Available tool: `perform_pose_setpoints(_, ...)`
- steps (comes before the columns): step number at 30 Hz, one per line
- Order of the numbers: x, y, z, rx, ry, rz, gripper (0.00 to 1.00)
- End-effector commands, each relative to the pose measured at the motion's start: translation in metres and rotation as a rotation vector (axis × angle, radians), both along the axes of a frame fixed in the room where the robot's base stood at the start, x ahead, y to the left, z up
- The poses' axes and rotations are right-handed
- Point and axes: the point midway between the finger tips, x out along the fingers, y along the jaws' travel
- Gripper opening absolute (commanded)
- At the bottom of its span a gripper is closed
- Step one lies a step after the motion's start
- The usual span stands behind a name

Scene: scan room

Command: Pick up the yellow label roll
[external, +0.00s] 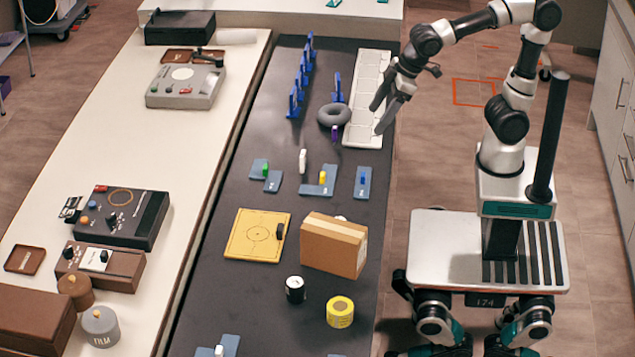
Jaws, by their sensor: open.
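The yellow label roll (340,312) stands on the dark table near its front right edge, in the lower part of the external view. It has a pale hole in its top and faint marks on its side. My gripper (380,118) is open and empty, with its fingers pointing down over the white segmented tray at the table's right side. It is well behind the roll, with the cardboard box between them along the table.
The cardboard box (334,246) stands just behind the roll. A yellow board (257,236) lies farther left. A grey ring (334,115) and the white tray (366,100) are near my gripper. Dark table surface around the yellow roll's front is clear.

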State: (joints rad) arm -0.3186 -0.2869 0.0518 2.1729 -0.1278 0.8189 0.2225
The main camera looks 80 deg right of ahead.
Motion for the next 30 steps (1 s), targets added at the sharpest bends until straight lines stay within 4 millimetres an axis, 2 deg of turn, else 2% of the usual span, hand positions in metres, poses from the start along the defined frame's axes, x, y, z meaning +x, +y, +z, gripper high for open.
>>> perform_pose_setpoints(1,0.016,0.037,-0.003,-0.007,0.013,0.054,0.73)
perform_pose_setpoints(2,0.024,0.057,-0.006,-0.010,0.016,0.079,0.73)
perform_pose_setpoints(3,0.034,0.085,-0.012,-0.012,0.020,0.110,0.73)
perform_pose_setpoints(5,0.044,0.131,-0.022,-0.012,0.025,0.159,0.73)
perform_pose_setpoints(7,0.048,0.186,-0.038,-0.011,0.033,0.219,0.73)
perform_pose_setpoints(9,0.046,0.240,-0.057,-0.008,0.040,0.272,0.73)
perform_pose_setpoints(12,0.033,0.306,-0.086,-0.001,0.052,0.338,0.73)
perform_pose_setpoints(15,0.017,0.353,-0.110,0.007,0.062,0.382,0.73)
perform_pose_setpoints(18,0.005,0.379,-0.126,0.011,0.067,0.408,0.73)
perform_pose_setpoints(20,0.001,0.387,-0.132,0.013,0.070,0.415,0.73)
perform_pose_setpoints(23,0.002,0.393,-0.143,0.014,0.072,0.417,0.73)
perform_pose_setpoints(30,0.018,0.403,-0.190,0.011,0.074,0.416,0.73)
